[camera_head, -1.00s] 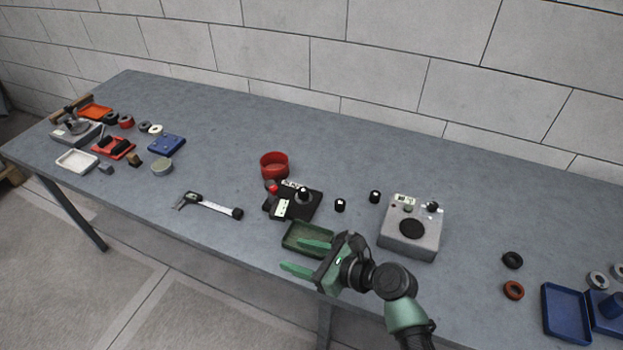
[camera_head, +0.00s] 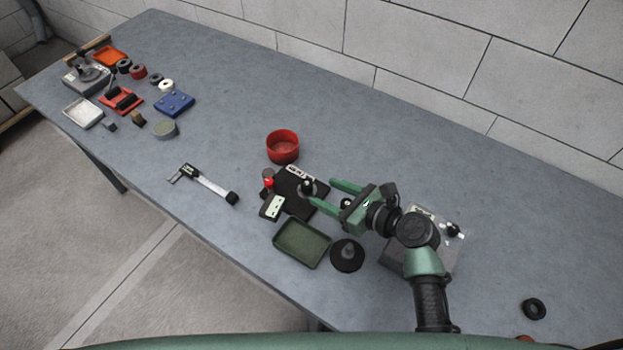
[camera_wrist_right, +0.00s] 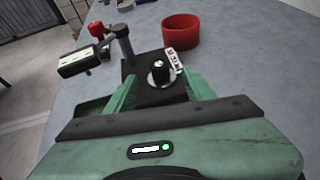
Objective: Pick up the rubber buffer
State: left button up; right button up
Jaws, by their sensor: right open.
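A short black cylinder (camera_head: 308,187), which looks like the rubber buffer, stands upright on a black-based test stand (camera_head: 293,206). In the right wrist view this cylinder (camera_wrist_right: 160,71) has a light top and sits on a silver disc. My right gripper (camera_head: 322,192) is open and empty, its fingers pointing at the stand. In the wrist view the cylinder lies just beyond and between the two fingertips (camera_wrist_right: 162,84), with no contact visible. My left gripper is not in view.
A red bowl (camera_head: 283,147) stands behind the stand. A green tray (camera_head: 301,243) and a black disc with a grey knob (camera_head: 347,255) lie in front. A grey box (camera_head: 447,249) is partly behind my arm. A caliper (camera_head: 209,185) lies left. The back middle table is clear.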

aim_at(312, 188)
jog(key=x, duration=0.6)
jog(key=shift+f, duration=0.35)
grip_shut()
